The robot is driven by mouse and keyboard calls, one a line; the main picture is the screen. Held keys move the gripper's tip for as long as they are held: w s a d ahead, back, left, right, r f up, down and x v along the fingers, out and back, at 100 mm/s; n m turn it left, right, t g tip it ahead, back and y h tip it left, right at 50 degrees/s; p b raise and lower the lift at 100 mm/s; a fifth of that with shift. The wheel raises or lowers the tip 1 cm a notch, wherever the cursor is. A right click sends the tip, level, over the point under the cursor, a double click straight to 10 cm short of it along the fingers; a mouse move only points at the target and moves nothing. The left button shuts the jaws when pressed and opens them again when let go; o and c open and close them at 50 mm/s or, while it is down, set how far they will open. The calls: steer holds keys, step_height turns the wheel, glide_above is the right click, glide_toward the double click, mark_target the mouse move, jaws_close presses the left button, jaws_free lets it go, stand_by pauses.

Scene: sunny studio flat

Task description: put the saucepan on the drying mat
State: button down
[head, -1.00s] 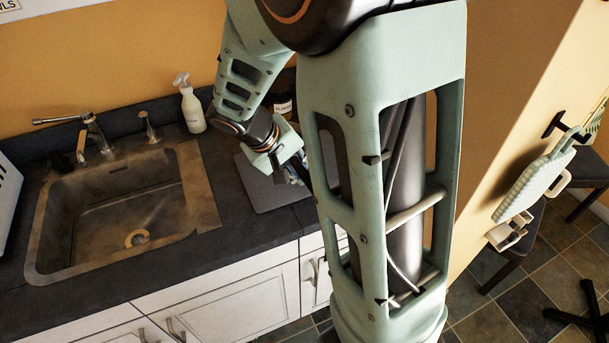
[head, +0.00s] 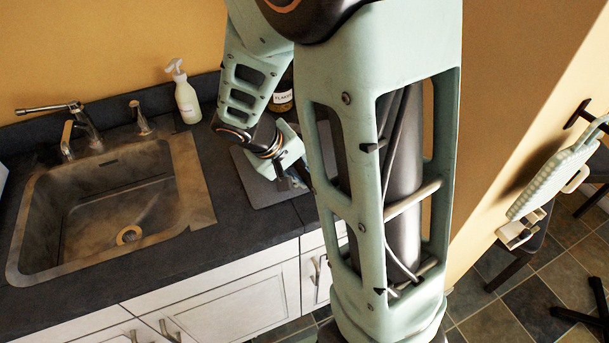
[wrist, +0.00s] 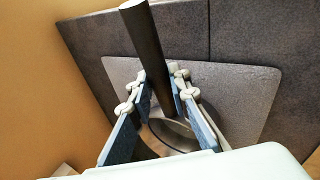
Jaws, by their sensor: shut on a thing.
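The drying mat (head: 252,187) is a flat grey mat on the dark counter, right of the sink. It also shows in the wrist view (wrist: 245,95). My gripper (wrist: 160,78) is shut on the long dark handle of the saucepan (wrist: 150,40). Part of the pan's round metal body shows between and below my fingers, over the mat in the picture. I cannot tell whether the pan touches the mat. In the head view my gripper (head: 291,181) is over the mat's right part, and my own arm hides the saucepan.
The sink (head: 110,205) with its tap (head: 85,125) is to the left. A soap bottle (head: 187,100) and a dark labelled jar (head: 283,95) stand at the back of the counter. The wall is close behind. The counter between sink and mat is clear.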

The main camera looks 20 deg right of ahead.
steer(key=c, duration=2.3)
jaws_free()
steer(key=o, duration=0.5)
steer(key=v, duration=1.2)
steer(key=shift+a, duration=0.1)
